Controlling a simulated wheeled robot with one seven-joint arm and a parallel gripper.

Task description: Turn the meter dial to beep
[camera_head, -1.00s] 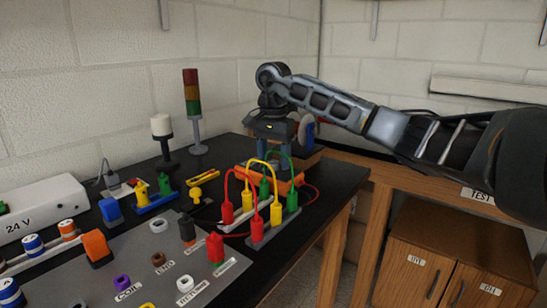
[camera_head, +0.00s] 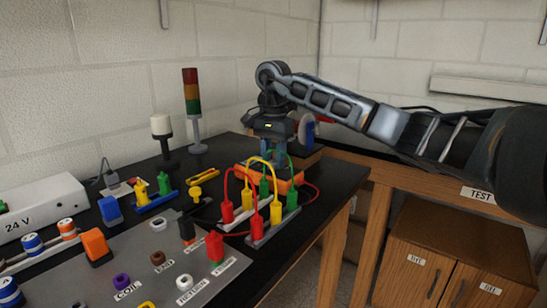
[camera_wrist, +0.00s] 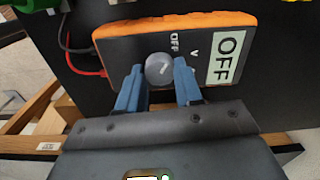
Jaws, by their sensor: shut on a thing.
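The meter is an orange-edged box with a dark face (camera_wrist: 122,48), lying on the black bench; its orange side also shows in the head view (camera_head: 290,186). A round grey dial (camera_wrist: 159,68) with a light mark sits on its face. Labels "OFF" and "V" are printed near the dial, and a larger display (camera_wrist: 225,62) reads "OFF". My gripper (camera_wrist: 158,75) has its blue fingers on either side of the dial, shut on it. In the head view my gripper (camera_head: 275,150) points down at the meter, and the dial is hidden there.
Red, yellow and green plug leads (camera_head: 258,205) stand close in front of the meter. A red-amber-green stack light (camera_head: 192,105) and a white-topped lamp (camera_head: 162,135) stand behind to the left. A grey panel (camera_head: 135,265) with coloured sockets lies at the front.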

